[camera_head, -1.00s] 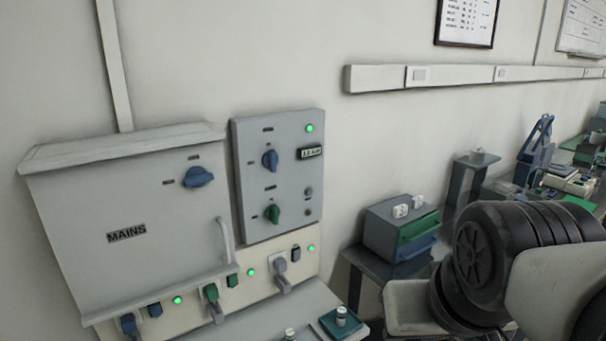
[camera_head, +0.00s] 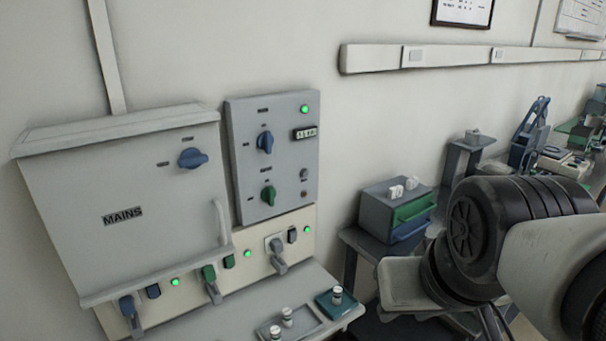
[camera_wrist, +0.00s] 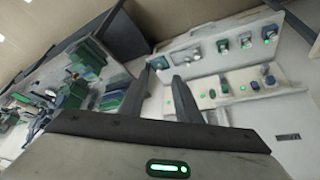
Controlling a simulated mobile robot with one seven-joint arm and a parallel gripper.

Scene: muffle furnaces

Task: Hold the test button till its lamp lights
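The grey control panel (camera_head: 239,141) is on the wall right of the MAINS box. It has a blue knob (camera_head: 265,141), a green knob (camera_head: 268,195), a small display (camera_head: 304,133) and a lit green lamp (camera_head: 304,109). Low on its right side are a small round grey button (camera_head: 304,174) and a dark, brownish round spot (camera_head: 304,193) that looks unlit. The labels are too small to read, so I cannot tell for sure which is the test button. In the wrist view, my gripper (camera_wrist: 163,85) is open and empty, apart from the panel. The head view shows only my arm.
The MAINS box (camera_head: 150,240) has a handle and blue knob. Below run plugs, switches and lit green lamps (camera_head: 175,282). A bench with small jars (camera_head: 287,315) and a teal tray (camera_head: 325,301) stands in front. A drawer unit (camera_head: 378,215) stands right, near my arm.

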